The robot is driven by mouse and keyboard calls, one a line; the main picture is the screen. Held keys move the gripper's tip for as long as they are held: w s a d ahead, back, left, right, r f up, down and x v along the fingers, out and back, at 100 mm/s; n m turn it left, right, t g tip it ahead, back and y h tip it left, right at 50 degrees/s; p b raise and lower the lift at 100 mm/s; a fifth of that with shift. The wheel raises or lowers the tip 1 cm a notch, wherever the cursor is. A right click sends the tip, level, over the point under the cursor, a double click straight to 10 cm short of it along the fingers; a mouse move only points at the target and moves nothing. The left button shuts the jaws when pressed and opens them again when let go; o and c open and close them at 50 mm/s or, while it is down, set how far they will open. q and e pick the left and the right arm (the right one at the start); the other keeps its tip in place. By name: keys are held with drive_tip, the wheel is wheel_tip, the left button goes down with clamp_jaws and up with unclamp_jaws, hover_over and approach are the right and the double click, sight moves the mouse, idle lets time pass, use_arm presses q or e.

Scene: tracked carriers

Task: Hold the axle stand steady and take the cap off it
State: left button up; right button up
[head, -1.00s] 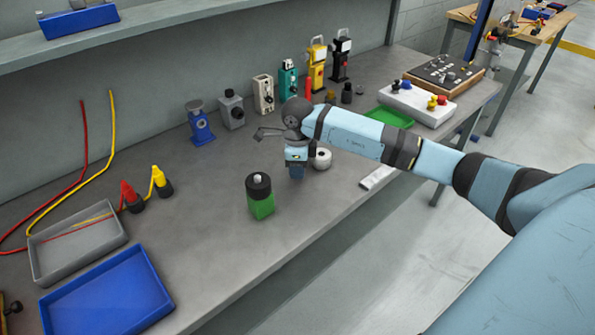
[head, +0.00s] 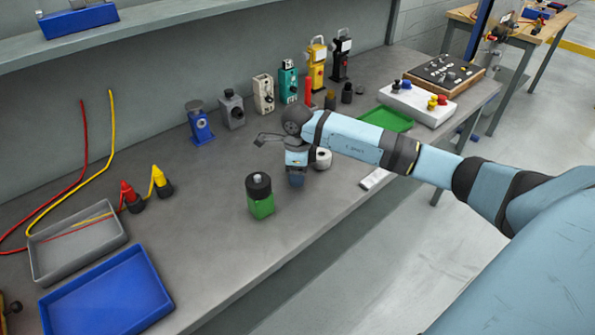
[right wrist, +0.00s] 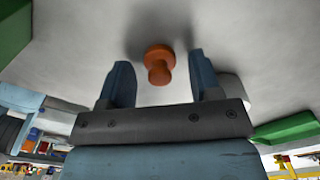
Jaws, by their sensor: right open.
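The axle stand appears to be the green block (head: 262,207) near the bench's front edge, upright. Its black round cap (head: 258,187) with a small pale knob is on top. My right gripper (head: 296,180) points down just right of it, apart from it. In the right wrist view the gripper (right wrist: 167,85) is open, with nothing gripped. An orange knob (right wrist: 159,62) stands on the bench beyond and between its fingertips; it is hidden in the head view. A green side, probably the stand's, shows at the upper left (right wrist: 14,32). My left gripper is out of view.
A white roll (head: 322,158) stands close right of my right gripper, and a pale flat block (head: 375,179) lies beyond. A blue tray (head: 107,295) and grey tray (head: 77,243) are at left. Several devices line the back. Bench left of the stand is clear.

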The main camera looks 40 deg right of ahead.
wheel_tip(320, 180, up, 12)
idle(0.4)
drive_tip(key=shift+f, duration=0.1)
